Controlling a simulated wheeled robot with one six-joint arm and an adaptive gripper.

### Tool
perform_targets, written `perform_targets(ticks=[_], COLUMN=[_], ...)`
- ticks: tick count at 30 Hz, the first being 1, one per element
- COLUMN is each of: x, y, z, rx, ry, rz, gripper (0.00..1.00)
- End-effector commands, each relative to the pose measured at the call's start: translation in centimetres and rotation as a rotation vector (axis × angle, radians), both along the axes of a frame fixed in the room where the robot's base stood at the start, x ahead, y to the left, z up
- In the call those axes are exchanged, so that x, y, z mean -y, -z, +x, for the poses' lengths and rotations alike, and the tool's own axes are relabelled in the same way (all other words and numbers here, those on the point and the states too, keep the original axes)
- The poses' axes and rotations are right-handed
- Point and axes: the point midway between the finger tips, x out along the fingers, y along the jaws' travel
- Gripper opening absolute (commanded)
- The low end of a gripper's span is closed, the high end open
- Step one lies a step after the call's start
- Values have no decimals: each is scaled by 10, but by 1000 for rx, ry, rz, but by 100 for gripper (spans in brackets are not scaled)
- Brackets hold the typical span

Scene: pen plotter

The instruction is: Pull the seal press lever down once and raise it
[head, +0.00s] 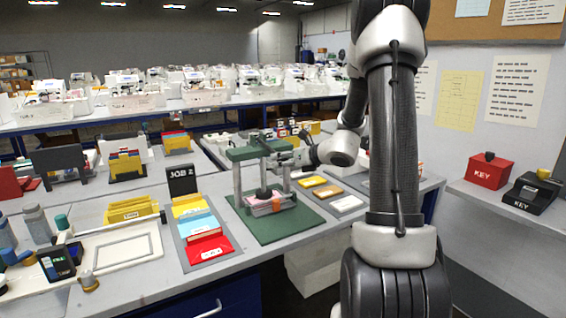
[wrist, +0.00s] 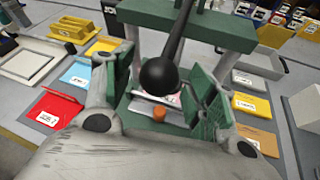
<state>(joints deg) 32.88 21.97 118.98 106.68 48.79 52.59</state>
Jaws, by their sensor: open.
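The knob appears between the two green-padded fingers of my gripper (wrist: 165,72). My gripper is open, with gaps on both sides of the knob and no visible contact. In the head view my gripper (head: 285,157) is at the press's right side, and the knob is hard to make out there.
Under the press are a pinkish plate and an orange piece (wrist: 159,114). Left of it are red (head: 207,246) and blue cards beside a black JOB 2 sign (head: 183,180). Yellow and white cards lie right.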

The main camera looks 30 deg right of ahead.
Motion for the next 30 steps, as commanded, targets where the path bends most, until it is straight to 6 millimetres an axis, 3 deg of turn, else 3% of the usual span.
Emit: perform_targets(ticks=[9, 15, 30], x=[21, 29, 36], y=[-26, -37, -40], z=[-61, -88, -98], rx=[1, -1, -2], ry=[3, 2, 10], rz=[-2, -1, 0], gripper=[57, 57, 57])
